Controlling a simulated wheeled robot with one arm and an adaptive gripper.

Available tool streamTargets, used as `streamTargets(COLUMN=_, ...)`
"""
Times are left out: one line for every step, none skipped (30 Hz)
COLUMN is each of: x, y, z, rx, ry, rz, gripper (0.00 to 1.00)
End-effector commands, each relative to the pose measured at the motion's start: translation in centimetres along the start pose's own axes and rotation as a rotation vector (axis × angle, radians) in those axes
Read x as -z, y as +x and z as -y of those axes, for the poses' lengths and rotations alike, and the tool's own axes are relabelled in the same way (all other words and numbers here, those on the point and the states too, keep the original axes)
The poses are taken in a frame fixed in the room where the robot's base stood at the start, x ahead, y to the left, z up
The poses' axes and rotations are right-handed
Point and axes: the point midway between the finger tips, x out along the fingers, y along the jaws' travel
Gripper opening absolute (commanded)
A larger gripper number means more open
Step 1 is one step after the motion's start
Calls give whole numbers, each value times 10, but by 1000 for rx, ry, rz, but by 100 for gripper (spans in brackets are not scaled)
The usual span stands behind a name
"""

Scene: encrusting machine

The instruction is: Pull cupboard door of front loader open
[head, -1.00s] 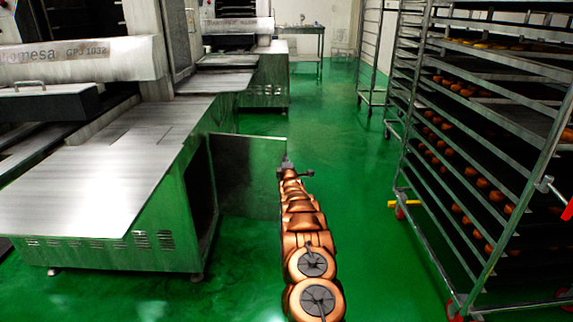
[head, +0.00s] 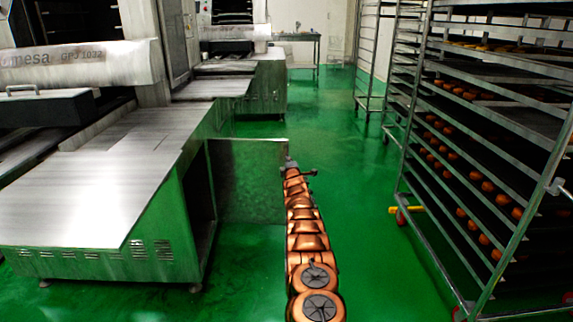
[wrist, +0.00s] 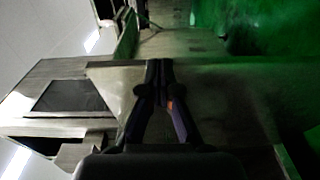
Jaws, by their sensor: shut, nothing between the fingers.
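The front loader (head: 95,190) is a metal machine with a flat top at the left in the head view. Its cupboard door (head: 245,180) is a dark metal panel. It stands swung out from the loader's end, and a dark opening (head: 200,190) shows beside it. My gripper (head: 290,163) is at the door's outer upper edge, at the end of my copper-coloured arm. In the wrist view my gripper (wrist: 160,66) has its fingertips together, with nothing seen between them. A grey panel, probably the door (wrist: 225,105), lies behind the fingers. I cannot tell whether they touch it.
A tall wheeled rack (head: 480,150) with trays of baked goods stands at the right. Another rack (head: 372,55) is farther back. A second machine (head: 265,88) and a table (head: 305,45) stand at the back. Green floor (head: 345,150) is clear between the door and the racks.

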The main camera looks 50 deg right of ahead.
Motion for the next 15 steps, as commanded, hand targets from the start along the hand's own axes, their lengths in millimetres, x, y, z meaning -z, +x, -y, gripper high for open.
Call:
streamTargets(x=-3, y=0, z=1, rx=0, ry=-1, rz=2, gripper=0)
streamTargets(x=-4, y=1, z=2, rx=0, ry=-2, rz=3, gripper=0)
streamTargets(x=-6, y=1, z=3, rx=1, ry=-1, rz=3, gripper=0)
streamTargets(x=-6, y=1, z=3, rx=2, ry=0, rz=3, gripper=0)
streamTargets(x=-7, y=2, z=3, rx=1, ry=-1, rz=2, gripper=0)
streamTargets(x=-7, y=2, z=2, rx=0, ry=-1, rz=2, gripper=0)
streamTargets(x=-7, y=2, z=1, rx=-1, ry=-1, rz=2, gripper=0)
streamTargets(x=-7, y=2, z=0, rx=-2, ry=-1, rz=2, gripper=0)
streamTargets(x=-8, y=3, z=0, rx=-2, ry=-1, rz=2, gripper=0)
streamTargets(x=-8, y=3, z=0, rx=-2, ry=-1, rz=3, gripper=0)
streamTargets(x=-9, y=3, z=0, rx=-1, ry=-1, rz=4, gripper=0)
streamTargets(x=-10, y=3, z=0, rx=0, ry=-1, rz=5, gripper=0)
streamTargets(x=-11, y=3, z=0, rx=0, ry=-1, rz=5, gripper=0)
streamTargets(x=-11, y=3, z=0, rx=1, ry=-1, rz=6, gripper=0)
streamTargets(x=-11, y=3, z=0, rx=1, ry=-1, rz=5, gripper=0)
